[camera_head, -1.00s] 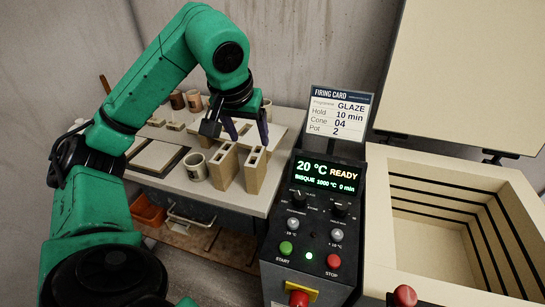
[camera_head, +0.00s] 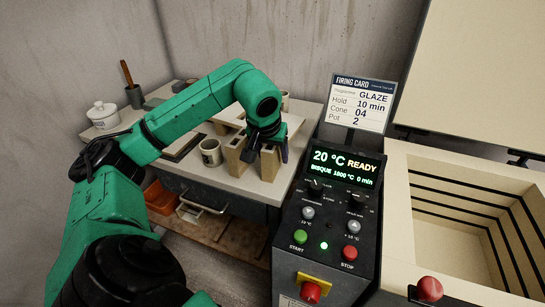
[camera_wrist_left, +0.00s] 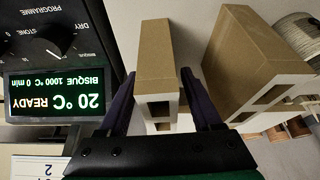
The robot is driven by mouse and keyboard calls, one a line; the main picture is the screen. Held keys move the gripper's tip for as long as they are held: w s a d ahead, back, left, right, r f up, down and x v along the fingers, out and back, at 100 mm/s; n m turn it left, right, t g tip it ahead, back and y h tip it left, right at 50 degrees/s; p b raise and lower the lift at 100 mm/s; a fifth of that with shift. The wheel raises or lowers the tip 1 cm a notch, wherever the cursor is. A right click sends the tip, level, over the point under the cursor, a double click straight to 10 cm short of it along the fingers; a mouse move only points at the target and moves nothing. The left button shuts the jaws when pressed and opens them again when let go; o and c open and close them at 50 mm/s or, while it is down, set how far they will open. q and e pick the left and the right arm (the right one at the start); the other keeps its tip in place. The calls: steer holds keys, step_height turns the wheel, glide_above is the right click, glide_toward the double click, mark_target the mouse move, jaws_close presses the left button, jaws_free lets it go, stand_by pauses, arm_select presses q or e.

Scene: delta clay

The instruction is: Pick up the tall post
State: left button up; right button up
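Two tan, hollow, upright posts stand side by side on the table. The right post (camera_head: 269,166), nearer the control box, also shows in the left wrist view (camera_wrist_left: 158,60). The left post (camera_head: 236,158) shows to the right in the wrist view (camera_wrist_left: 243,55). My left gripper (camera_head: 266,152) is above the right post, its dark fingers open on either side of it. In the left wrist view (camera_wrist_left: 160,95) the post lies between the fingers, with narrow gaps. The gripper partly hides both posts in the head view. My right gripper is not in view.
A control box (camera_head: 330,200) with a lit display and a firing card (camera_head: 362,102) stands close to the right of my gripper. The open kiln (camera_head: 398,210) is further right. A mug (camera_head: 211,153) stands left of the posts. A lidded white pot (camera_head: 103,115) is at the far left.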

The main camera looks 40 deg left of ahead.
arm_select(q)
jaws_close()
steer(key=shift+r, duration=0.15)
